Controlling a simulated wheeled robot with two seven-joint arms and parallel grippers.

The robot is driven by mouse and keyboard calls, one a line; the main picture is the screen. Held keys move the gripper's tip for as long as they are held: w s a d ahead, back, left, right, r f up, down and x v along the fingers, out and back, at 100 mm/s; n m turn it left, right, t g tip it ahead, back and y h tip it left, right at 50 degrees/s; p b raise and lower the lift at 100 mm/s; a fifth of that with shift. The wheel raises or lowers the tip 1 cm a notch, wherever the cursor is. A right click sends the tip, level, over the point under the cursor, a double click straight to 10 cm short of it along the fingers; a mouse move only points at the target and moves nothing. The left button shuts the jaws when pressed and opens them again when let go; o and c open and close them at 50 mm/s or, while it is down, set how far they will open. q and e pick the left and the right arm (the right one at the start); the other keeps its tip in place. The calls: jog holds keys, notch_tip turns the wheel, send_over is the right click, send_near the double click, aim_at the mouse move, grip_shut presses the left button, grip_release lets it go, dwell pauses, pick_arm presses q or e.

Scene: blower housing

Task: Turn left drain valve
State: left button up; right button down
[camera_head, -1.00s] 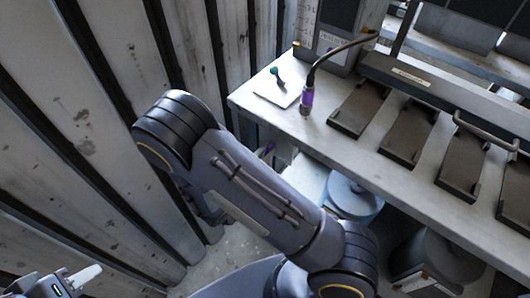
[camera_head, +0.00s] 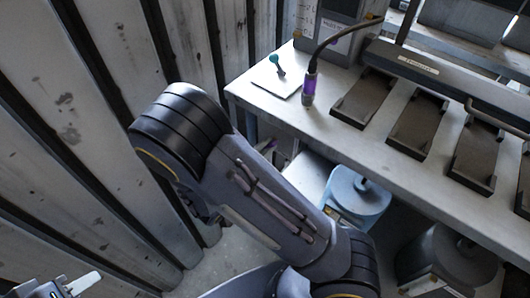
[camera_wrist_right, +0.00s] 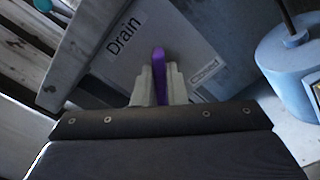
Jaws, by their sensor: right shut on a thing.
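In the right wrist view, a purple valve handle (camera_wrist_right: 159,62) stands in front of a pale panel labelled "Drain" (camera_wrist_right: 125,38). My right gripper (camera_wrist_right: 160,88) is shut on this handle, with one pale finger on each side of it. The valve body behind the fingers is hidden. In the head view my right arm crosses the middle and hides its own gripper. My left gripper (camera_head: 84,284) is only partly in view at the bottom left corner, away from the bench. One pale finger shows; its opening cannot be judged.
A grey bench (camera_head: 290,112) holds a purple-gripped tool with a cable (camera_head: 310,85), a teal-topped knob on a white plate (camera_head: 279,70) and several dark trays (camera_head: 418,122). Under it stands a blue cylindrical container (camera_head: 357,200). A ribbed metal wall (camera_head: 110,110) borders the left.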

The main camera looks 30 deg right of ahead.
jog(key=shift+s+f+m+b, duration=0.1)
jog(key=shift+f+m+b, duration=0.1)
jog(key=shift+m+b, duration=2)
jog(key=shift+f+m+b, duration=0.15)
jog(key=shift+m+b, duration=1.65)
jog(key=shift+m, duration=0.8)
jog(key=c, duration=1.5)
grip_release()
jog(key=shift+o, duration=0.2)
jog(key=shift+r, duration=0.1)
jog(key=v, duration=0.7)
jog(key=shift+a+p, duration=0.3)
jog(key=shift+a, duration=0.1)
jog(key=shift+s, duration=0.15)
